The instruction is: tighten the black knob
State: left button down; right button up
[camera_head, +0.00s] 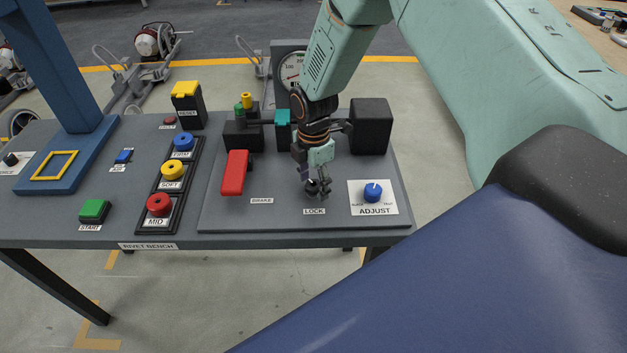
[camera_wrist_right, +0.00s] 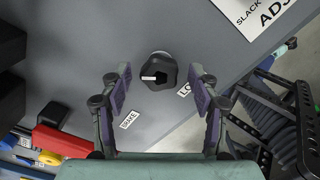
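The black knob (camera_wrist_right: 160,73) with a white pointer mark stands on the grey bench plate, near the LOCK label (camera_head: 314,211). In the head view the knob (camera_head: 322,187) is partly covered by my right gripper (camera_head: 318,181), which points down over it. In the right wrist view my right gripper (camera_wrist_right: 160,80) is open, with one finger on each side of the knob. Gaps show between the fingers and the knob, so it is not held. My left gripper is in neither view.
A blue knob (camera_head: 373,192) on the white ADJUST card stands right of the black knob. A red brake handle (camera_head: 234,174) is to its left. A black block (camera_head: 370,126) and a gauge (camera_head: 291,68) stand behind. Coloured buttons (camera_head: 172,170) sit further left.

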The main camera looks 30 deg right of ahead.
jog(key=c, duration=1.1)
jog(key=shift+m, duration=0.3)
